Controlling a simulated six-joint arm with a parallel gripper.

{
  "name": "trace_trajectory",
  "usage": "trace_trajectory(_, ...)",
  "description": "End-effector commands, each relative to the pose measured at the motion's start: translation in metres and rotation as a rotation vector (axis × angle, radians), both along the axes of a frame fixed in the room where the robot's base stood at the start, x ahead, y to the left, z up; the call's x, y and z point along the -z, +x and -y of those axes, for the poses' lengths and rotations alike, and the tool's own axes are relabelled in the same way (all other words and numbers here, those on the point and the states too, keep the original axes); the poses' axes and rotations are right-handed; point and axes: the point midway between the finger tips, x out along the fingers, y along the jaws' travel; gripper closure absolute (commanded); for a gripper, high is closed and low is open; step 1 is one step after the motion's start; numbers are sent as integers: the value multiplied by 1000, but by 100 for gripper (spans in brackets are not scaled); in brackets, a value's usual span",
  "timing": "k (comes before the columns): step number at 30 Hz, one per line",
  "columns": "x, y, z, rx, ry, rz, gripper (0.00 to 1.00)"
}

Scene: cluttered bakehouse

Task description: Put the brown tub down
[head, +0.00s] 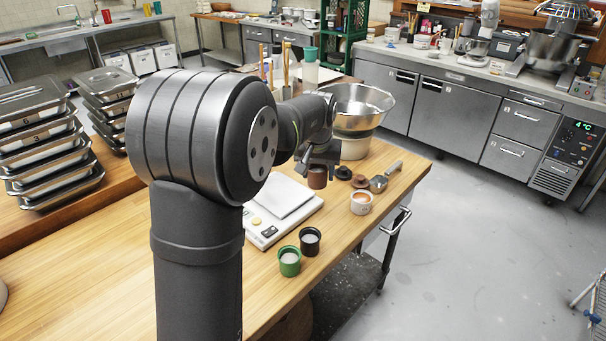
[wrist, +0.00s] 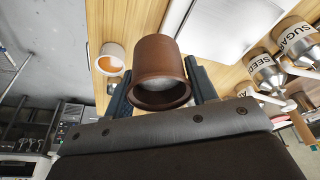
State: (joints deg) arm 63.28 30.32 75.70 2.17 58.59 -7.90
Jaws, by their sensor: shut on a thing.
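The brown tub (head: 317,179) is a small round cup-like vessel in the head view, under my gripper (head: 318,165) and beside the scale. In the wrist view the brown tub (wrist: 160,60) sits between the two dark fingers, its open mouth towards the camera and something pale inside. My gripper is shut on it, one finger on each side. I cannot tell whether its base touches the wooden table (head: 385,211) or hangs just above it.
A white scale (head: 270,222) lies left of the tub. Green (head: 289,261) and black (head: 310,241) tubs stand in front. A metal bowl (head: 358,106) is behind.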

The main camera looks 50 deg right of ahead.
Motion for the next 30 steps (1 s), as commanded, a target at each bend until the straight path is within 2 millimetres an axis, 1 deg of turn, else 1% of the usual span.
trace_trajectory(2, -4, -10, 1, 5, -1, 1, 75)
trace_trajectory(5, -3, -30, 3, 23, 2, 1, 75)
trace_trajectory(8, 4, -63, 3, 61, 0, 0, 75)
trace_trajectory(10, 11, -90, 2, 92, 1, -1, 75)
trace_trajectory(12, 17, -115, 0, 124, -1, -1, 75)
trace_trajectory(15, 25, -146, -5, 161, -1, -2, 75)
trace_trajectory(19, 32, -171, -11, 195, -3, -1, 75)
trace_trajectory(21, 36, -176, -12, 203, -3, -1, 75)
trace_trajectory(23, 40, -173, -13, 205, -3, -2, 75)
trace_trajectory(26, 51, -156, -11, 202, -2, -2, 75)
trace_trajectory(30, 71, -123, -6, 200, -3, -2, 75)
